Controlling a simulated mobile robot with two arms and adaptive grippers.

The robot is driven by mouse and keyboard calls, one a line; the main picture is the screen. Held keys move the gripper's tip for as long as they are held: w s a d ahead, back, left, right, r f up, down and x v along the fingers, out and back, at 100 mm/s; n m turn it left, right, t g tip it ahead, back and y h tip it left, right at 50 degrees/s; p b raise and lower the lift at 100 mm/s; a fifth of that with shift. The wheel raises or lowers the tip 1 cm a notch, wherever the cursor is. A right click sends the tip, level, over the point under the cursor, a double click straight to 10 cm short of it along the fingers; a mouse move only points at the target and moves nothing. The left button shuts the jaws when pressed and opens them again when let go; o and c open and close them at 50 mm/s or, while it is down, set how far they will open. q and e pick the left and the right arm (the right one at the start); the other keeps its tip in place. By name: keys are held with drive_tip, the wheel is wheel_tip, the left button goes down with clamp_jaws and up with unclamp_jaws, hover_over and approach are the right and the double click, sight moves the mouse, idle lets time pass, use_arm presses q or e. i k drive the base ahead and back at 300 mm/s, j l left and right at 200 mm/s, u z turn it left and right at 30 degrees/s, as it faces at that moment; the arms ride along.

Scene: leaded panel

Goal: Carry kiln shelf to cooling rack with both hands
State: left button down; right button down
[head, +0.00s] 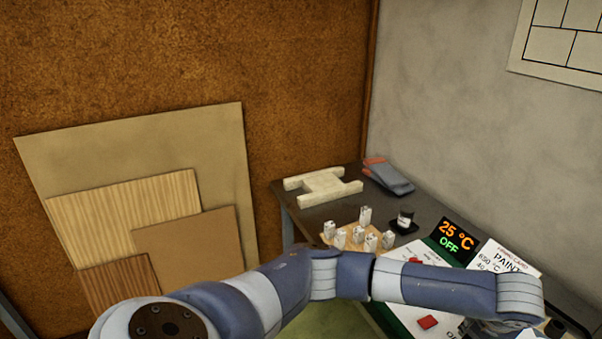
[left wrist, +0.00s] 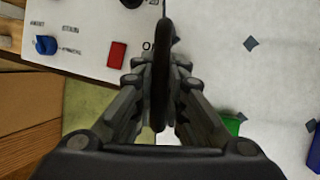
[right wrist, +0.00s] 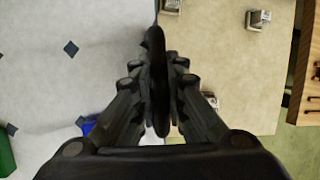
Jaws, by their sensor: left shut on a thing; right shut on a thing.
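A pale slab with dark diamond marks, which looks like the kiln shelf, lies right of my left gripper (left wrist: 158,85) in the left wrist view (left wrist: 265,65) and left of my right gripper (right wrist: 157,85) in the right wrist view (right wrist: 50,85). Each gripper is shut around a dark upright handle at the shelf's edge. Green (left wrist: 232,122) and blue (left wrist: 314,152) pieces show on the pale surface. In the head view, my left arm crosses the bench and hides the shelf. A cream frame of bars (head: 322,181), possibly the cooling rack, stands on the bench's back left corner.
A tan board with several small white blocks (head: 365,216) lies before the cream frame. Wood panels (head: 190,250) lean at left.

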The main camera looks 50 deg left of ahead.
sight(322, 182)
drive_tip(key=i+j+u, duration=0.1)
drive_tip(key=j, duration=0.3)
drive_tip(key=i+j+u, duration=0.15)
drive_tip(key=j, duration=0.3)
drive_tip(key=j+u, duration=0.1)
drive_tip(key=j, duration=0.3)
drive_tip(key=i+j+u, duration=0.1)
drive_tip(key=j, duration=0.25)
drive_tip(key=i+j+u, duration=0.15)
drive_tip(key=j, duration=0.25)
drive_tip(key=i+j+u, duration=0.35)
drive_tip(key=i+j, duration=0.15)
drive_tip(key=i, duration=0.3)
drive_tip(key=i+l+u, duration=0.25)
drive_tip(key=i+l, duration=0.1)
drive_tip(key=i, duration=0.05)
